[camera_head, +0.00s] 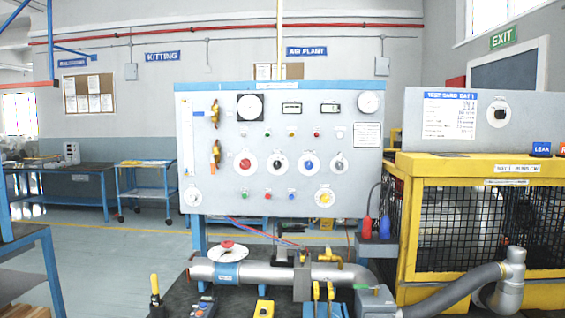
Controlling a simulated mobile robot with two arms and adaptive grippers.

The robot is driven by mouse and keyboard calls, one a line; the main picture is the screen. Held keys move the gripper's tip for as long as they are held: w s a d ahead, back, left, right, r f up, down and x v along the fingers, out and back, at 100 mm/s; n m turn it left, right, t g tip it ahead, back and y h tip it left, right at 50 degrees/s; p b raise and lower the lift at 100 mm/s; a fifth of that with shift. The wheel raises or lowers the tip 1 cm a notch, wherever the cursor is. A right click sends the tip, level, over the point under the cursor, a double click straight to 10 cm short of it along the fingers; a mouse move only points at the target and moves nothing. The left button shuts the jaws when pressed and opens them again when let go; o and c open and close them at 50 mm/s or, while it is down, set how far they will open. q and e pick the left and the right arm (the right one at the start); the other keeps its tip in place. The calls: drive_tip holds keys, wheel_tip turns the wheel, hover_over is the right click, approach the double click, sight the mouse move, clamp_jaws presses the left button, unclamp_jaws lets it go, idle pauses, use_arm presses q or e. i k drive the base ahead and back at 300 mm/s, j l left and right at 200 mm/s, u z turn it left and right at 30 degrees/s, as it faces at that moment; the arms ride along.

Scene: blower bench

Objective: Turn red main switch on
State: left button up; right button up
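A grey control panel (225,185) with a blue top edge stands upright ahead. A red rotary switch (246,163) on a round white plate sits left of centre in its row of knobs. A black knob (277,164), a blue knob (308,165) and a grey knob (339,163) continue that row to the right. The red switch is too small in the picture to read its position. Neither of my grippers is in view, and nothing covers the panel's knobs.
A grey pipe (262,273) with a red handwheel (227,244) and yellow levers runs across the bench below the panel. A yellow caged unit (415,240) stands at the right. Open floor (110,245) lies at the left.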

sight(245, 164)
drive_tip(key=i+j, duration=0.15)
drive_tip(key=j, duration=0.2)
drive_tip(key=i+j, duration=0.15)
drive_tip(key=j, duration=0.2)
drive_tip(key=i+j+z, duration=0.1)
drive_tip(key=j, duration=0.25)
drive_tip(key=i+j, duration=0.25)
drive_tip(key=j, duration=0.1)
